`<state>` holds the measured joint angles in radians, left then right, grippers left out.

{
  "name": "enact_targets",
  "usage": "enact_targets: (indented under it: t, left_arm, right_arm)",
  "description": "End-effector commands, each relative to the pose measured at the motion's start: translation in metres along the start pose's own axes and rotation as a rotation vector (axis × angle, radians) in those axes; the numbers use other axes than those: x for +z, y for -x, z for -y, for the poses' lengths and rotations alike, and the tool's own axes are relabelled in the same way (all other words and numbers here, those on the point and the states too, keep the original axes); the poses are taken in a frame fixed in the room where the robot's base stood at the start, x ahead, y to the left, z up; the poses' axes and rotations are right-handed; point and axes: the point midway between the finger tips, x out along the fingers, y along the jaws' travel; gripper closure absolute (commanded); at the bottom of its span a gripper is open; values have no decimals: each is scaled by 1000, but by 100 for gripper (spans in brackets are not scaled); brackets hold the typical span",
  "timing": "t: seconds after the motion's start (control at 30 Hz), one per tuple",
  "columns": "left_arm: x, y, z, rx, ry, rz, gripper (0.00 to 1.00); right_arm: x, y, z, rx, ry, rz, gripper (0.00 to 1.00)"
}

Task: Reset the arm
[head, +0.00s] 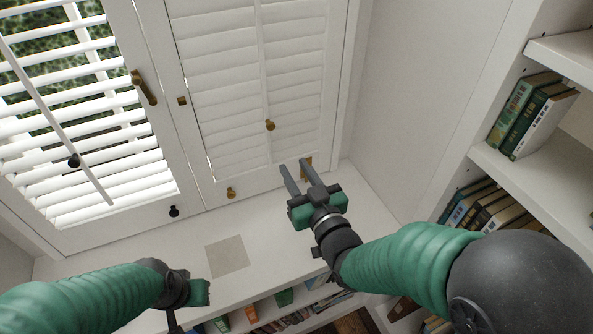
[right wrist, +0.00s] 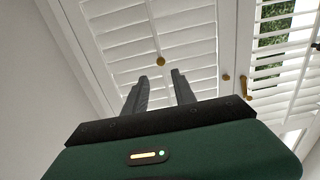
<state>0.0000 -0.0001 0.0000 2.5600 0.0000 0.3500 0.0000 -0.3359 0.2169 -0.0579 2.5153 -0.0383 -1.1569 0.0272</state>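My right gripper (head: 295,177) is in front of the closed white shutter panel (head: 251,75), above the sill. In the right wrist view the right gripper (right wrist: 160,88) has its two dark fingers apart with nothing between them. A small brass knob (right wrist: 160,61) on the shutter shows just beyond the fingers. My left arm comes in at the lower left, and its green and black wrist (head: 190,291) is over the front of the sill. The fingers of the left gripper are cut off or hidden at the bottom edge.
The left shutter (head: 88,165) has open slats with foliage behind. A brass handle (head: 144,87) sits on the window frame. The white sill (head: 290,225) bears a flat beige square (head: 227,256). Bookshelves with green books (head: 527,113) stand at the right, and more books line the shelf below the sill.

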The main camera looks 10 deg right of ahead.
Motion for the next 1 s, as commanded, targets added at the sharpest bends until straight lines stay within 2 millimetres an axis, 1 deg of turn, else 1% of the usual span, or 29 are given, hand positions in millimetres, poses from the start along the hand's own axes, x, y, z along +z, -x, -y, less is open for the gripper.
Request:
enact_targets:
  t: [0.43,0.47,0.53,0.57,0.6,0.67,0.7,0.77,0.8,0.87,0.9,1.0]
  left_arm:
    - [0,1,0,0,0,0,72]
    - [-1,4,0,0,0,0,72]
    - [-3,14,0,0,0,0,72]
    - [-5,21,0,0,0,0,72]
    - [-8,32,0,0,0,0,72]
    - [-12,51,0,0,0,0,72]
    - [-15,63,0,0,0,0,72]
    - [-19,80,0,0,0,0,72]
    - [-21,89,0,0,0,-1,72]
    - [-24,101,0,0,0,-1,72]
    - [-26,107,0,0,0,-1,72]
    - [-27,115,0,0,0,0,72]
  right_arm:
    - [0,1,-1,2,0,5,68]
    - [0,1,-2,5,0,17,68]
    - [2,3,-12,27,-2,88,68]
    - [6,6,-19,42,-4,141,68]
    - [13,12,-29,66,-8,231,68]
    - [26,30,-47,109,-23,398,68]
    - [36,47,-59,139,-38,523,68]
    - [50,80,-73,180,-67,711,68]
    - [57,104,-79,203,-90,830,68]
    - [64,141,-84,230,-126,991,68]
    - [66,163,-85,243,-148,1084,68]
    - [69,204,-84,261,-191,1246,68]
